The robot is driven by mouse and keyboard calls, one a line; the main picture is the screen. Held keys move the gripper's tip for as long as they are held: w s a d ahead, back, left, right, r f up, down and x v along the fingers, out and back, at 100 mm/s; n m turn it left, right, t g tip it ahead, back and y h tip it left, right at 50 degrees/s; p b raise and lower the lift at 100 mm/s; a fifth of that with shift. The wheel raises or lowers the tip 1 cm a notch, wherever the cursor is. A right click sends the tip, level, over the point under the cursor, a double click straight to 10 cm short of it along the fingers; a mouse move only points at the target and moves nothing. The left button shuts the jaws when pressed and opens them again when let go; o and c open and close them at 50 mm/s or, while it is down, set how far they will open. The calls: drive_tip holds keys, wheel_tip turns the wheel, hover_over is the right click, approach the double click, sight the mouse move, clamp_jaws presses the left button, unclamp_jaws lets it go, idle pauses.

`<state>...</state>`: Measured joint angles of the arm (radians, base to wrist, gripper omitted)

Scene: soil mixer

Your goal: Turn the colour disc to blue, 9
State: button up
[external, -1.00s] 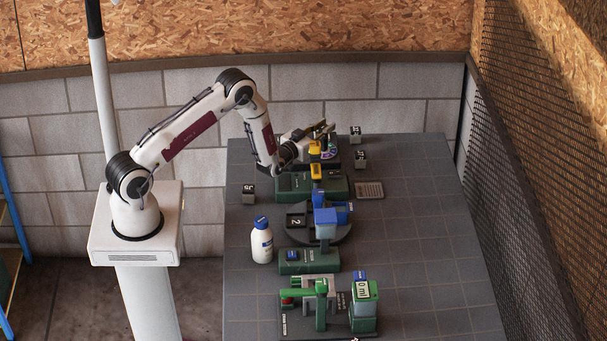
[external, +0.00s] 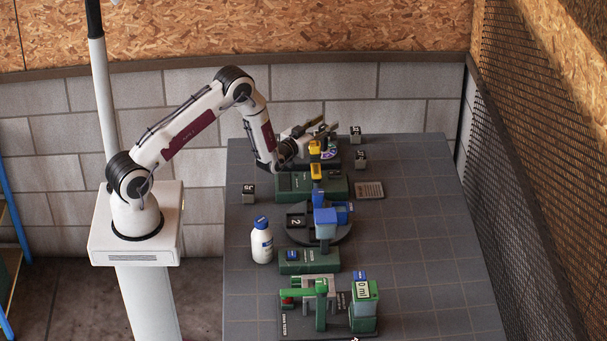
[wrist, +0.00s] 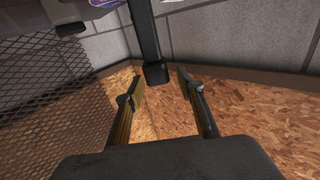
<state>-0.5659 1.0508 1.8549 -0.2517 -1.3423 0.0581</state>
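The colour disc (external: 329,154) stands at the far end of the table, mostly hidden behind my gripper and a yellow part; only a bit of its multicoloured face shows. A sliver of purple and white, which may be the disc, shows at the top of the wrist view. The number and colour it is set to cannot be read. My gripper (external: 328,129) is close to the disc and above it in the picture, its fingers apart. In the wrist view my gripper (wrist: 160,88) is open with nothing between the fingertips; a dark post (wrist: 150,45) stands just past them.
A yellow-topped station (external: 315,160) stands just in front of the disc. Nearer are a blue hopper on a round base (external: 326,222), a white bottle (external: 262,243) and a green station (external: 320,300). Small dark cubes (external: 361,160) lie around. The table's right side is clear.

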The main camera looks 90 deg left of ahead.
drive_tip(key=shift+r, duration=4.4)
drive_tip(key=s+d+f+g+h, duration=0.3)
drive_tip(key=s+d+f, duration=0.2)
drive_tip(key=f, duration=0.2)
drive_tip(key=shift+d, duration=0.15)
drive_tip(key=shift+x, duration=3.95)
drive_tip(key=shift+f, duration=0.1)
